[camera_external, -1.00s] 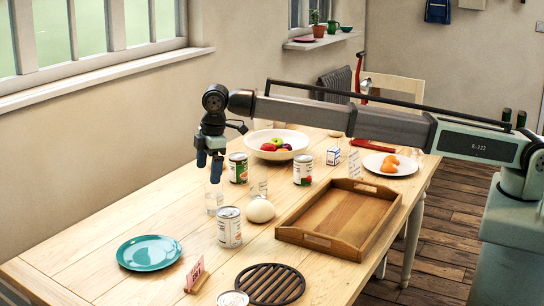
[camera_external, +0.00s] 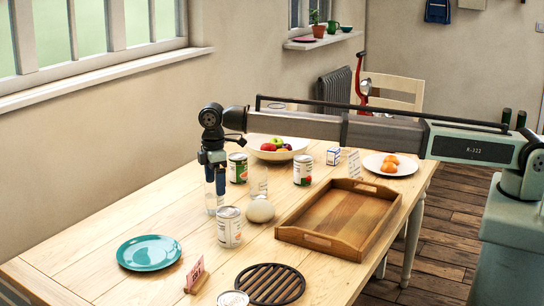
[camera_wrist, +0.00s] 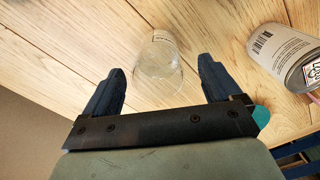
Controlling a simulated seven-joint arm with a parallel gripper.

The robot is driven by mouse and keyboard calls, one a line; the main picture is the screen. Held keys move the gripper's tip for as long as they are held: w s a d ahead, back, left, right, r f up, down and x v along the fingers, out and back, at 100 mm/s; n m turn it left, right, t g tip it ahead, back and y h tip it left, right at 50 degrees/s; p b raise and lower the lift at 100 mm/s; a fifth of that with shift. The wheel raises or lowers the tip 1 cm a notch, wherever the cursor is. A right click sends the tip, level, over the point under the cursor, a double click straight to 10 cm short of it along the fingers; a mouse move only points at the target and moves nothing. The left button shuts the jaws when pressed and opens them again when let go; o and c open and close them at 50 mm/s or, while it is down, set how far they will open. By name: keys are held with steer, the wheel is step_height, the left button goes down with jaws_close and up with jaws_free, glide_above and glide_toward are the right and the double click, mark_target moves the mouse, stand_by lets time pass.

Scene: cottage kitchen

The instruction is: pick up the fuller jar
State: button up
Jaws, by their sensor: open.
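A clear glass jar (camera_external: 213,205) stands on the table left of the cans; my gripper (camera_external: 215,184) is low over it, pointing down. In the wrist view the jar (camera_wrist: 159,54) shows between the two open, dark blue fingers (camera_wrist: 160,88), with a gap on each side. I cannot tell its fill level. A second clear glass (camera_external: 259,187) stands farther back to the right, near the cans; its contents are too small to make out.
A label-wrapped can (camera_external: 230,228) stands close by in front; it also shows in the wrist view (camera_wrist: 283,50). A pale round object (camera_external: 260,210), two more cans (camera_external: 238,168) (camera_external: 303,171), a fruit bowl (camera_external: 256,151) and a wooden tray (camera_external: 292,237) are near. A teal plate (camera_external: 149,253) lies front left.

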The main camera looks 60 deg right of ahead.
mark_target(214, 195)
steer(key=shift+w+a+f, duration=0.1)
steer(key=shift+w+f, duration=0.05)
steer(key=shift+f, duration=1.25)
steer(key=shift+w+f, duration=0.1)
steer(key=shift+f, duration=1.3)
steer(key=c, duration=1.3)
steer(key=shift+r, duration=0.25)
